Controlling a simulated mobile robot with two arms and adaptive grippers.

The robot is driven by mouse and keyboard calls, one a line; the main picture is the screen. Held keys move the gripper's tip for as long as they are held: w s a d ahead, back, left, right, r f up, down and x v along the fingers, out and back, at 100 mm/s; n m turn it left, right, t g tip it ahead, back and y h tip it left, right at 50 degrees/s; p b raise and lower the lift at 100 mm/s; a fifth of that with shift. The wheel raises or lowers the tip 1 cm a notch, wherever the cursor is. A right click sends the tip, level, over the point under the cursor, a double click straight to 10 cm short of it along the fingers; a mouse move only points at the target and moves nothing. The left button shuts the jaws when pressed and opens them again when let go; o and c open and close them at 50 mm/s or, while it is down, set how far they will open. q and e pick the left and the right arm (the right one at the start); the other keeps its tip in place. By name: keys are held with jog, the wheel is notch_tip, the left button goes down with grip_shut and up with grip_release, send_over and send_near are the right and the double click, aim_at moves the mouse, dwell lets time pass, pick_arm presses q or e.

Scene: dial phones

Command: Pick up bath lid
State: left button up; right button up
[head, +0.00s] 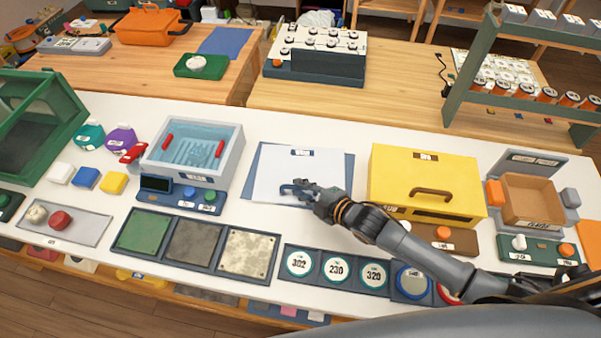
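A grey bath (236,160) with pale blue water and a rack inside stands left of centre on the white table. Red grips show at two of its sides, and a control panel with a small screen and knobs is on its front. I cannot make out a separate lid for certain. A flat white panel (270,165) with a small label lies on a blue mat right of the bath. My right gripper (291,187) is over the front part of this panel and looks empty. Its fingers are too small to tell open from shut. My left gripper is not in view.
A yellow box (420,170) with a handle stands right of the panel, close to my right arm. Colored tiles (194,241) and numbered dials (336,269) line the front. A green case (35,120) is at the left; a shelf rack (470,65) stands back right.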

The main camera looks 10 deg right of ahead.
grip_shut()
jog(key=shift+r, duration=0.1)
